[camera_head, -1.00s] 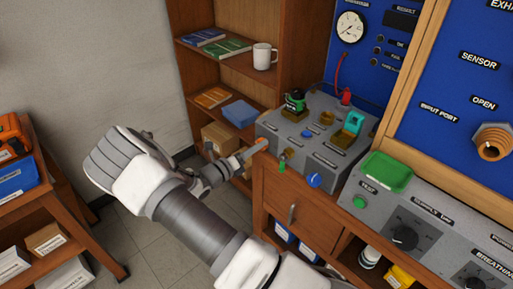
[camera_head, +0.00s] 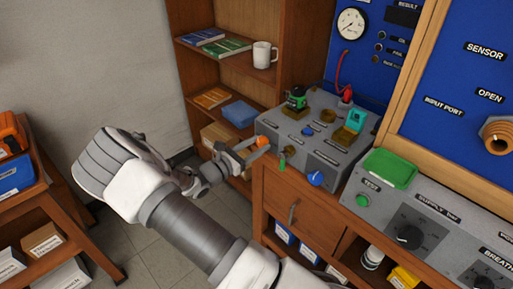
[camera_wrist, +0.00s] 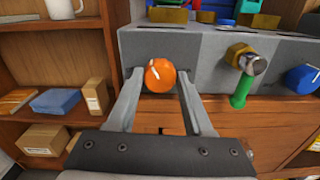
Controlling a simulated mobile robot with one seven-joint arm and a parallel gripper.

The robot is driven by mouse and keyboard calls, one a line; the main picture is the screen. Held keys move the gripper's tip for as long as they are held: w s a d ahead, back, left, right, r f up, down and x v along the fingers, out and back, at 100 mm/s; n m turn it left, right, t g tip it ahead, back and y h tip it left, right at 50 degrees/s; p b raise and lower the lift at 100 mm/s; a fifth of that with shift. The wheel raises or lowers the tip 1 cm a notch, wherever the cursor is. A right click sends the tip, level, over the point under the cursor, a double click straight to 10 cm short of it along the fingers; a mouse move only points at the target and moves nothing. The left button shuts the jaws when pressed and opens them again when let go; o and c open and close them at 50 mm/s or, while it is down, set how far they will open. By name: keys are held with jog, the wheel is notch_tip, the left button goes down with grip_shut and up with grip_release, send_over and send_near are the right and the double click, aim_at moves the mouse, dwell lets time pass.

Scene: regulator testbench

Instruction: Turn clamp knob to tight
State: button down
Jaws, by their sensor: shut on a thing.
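An orange round knob (camera_head: 262,142) sticks out from the left end of the grey testbench box's front (camera_head: 325,172). In the wrist view, the orange knob (camera_wrist: 159,76) has a white pointer line leaning up and to the left. My gripper (camera_head: 254,150) reaches it from the left in the head view. In the wrist view, my gripper's fingers (camera_wrist: 160,80) stand on either side of the orange knob, shut on it. The label by the knob is too small to read.
Right of the knob are a green-handled brass valve (camera_wrist: 240,88) and a blue knob (camera_wrist: 302,78), close to my right finger's side. The wooden cabinet (camera_head: 290,205) lies below. A shelf (camera_head: 225,58) with books and a white mug (camera_head: 264,55) stands behind.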

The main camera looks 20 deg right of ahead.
jog(key=m+b, duration=0.1)
jog(key=m, duration=0.1)
jog(key=m+b, duration=0.1)
jog(key=m, duration=0.1)
jog(key=m+b, duration=0.1)
jog(key=m, duration=0.1)
jog(key=shift+f, duration=0.25)
jog(key=m+b, duration=0.4)
jog(key=m, duration=0.2)
jog(key=shift+m+b, duration=0.3)
jog(key=shift+m, duration=0.1)
jog(key=m+b, duration=0.6)
jog(key=shift+f+b, duration=0.2)
jog(key=shift+b, duration=0.2)
jog(key=m+b, duration=0.3)
jog(key=shift+r+b, duration=0.1)
jog(key=shift+b, duration=0.3)
jog(key=shift+r+m+b, duration=0.15)
jog(key=shift+m+b, duration=0.75)
jog(key=shift+m, duration=0.1)
jog(key=shift+r, duration=0.1)
jog(key=c, duration=0.6)
grip_release()
jog(key=shift+a, duration=0.15)
